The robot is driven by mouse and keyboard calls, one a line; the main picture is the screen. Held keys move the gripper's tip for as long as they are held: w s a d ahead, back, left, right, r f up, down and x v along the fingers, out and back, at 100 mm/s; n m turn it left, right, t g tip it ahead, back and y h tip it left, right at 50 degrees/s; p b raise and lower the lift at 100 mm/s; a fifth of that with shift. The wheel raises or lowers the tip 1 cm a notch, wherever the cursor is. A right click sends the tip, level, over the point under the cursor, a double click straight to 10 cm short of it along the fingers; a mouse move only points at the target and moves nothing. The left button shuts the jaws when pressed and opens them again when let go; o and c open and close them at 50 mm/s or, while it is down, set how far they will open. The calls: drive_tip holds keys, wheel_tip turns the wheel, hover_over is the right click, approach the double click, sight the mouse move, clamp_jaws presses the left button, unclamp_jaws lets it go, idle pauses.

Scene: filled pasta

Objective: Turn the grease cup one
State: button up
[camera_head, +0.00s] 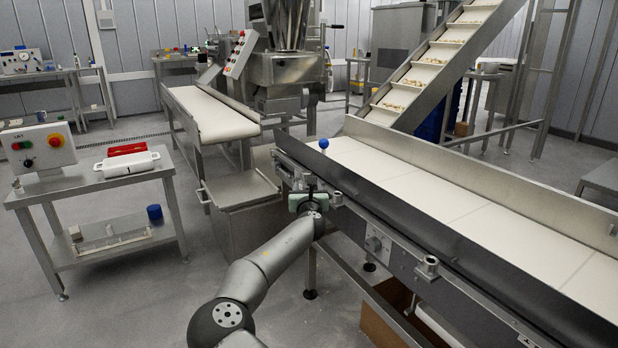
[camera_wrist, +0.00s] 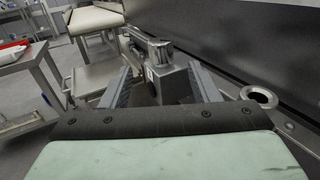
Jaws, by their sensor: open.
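My gripper (camera_head: 309,190) is at the near left end of the long white conveyor. In the wrist view its two grey fingers (camera_wrist: 162,88) stand apart, with a gap between them. A metal block with a small pale mark and a round metal cap (camera_wrist: 160,52) on top shows between and beyond the fingers; it looks like grease cup one, though the mark is too small to read. I cannot tell whether the fingers touch it. In the head view my gripper mostly hides this spot.
A round open metal fitting (camera_wrist: 258,97) is just right of my fingers; another fitting (camera_head: 429,267) sits further along the conveyor (camera_head: 480,210) side.

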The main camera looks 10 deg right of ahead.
sight(306, 173)
drive_tip(key=w, duration=0.3)
drive_tip(key=w+d, duration=0.1)
drive_tip(key=w, duration=0.7)
drive_tip(key=shift+d, duration=0.15)
drive_tip(key=c, duration=1)
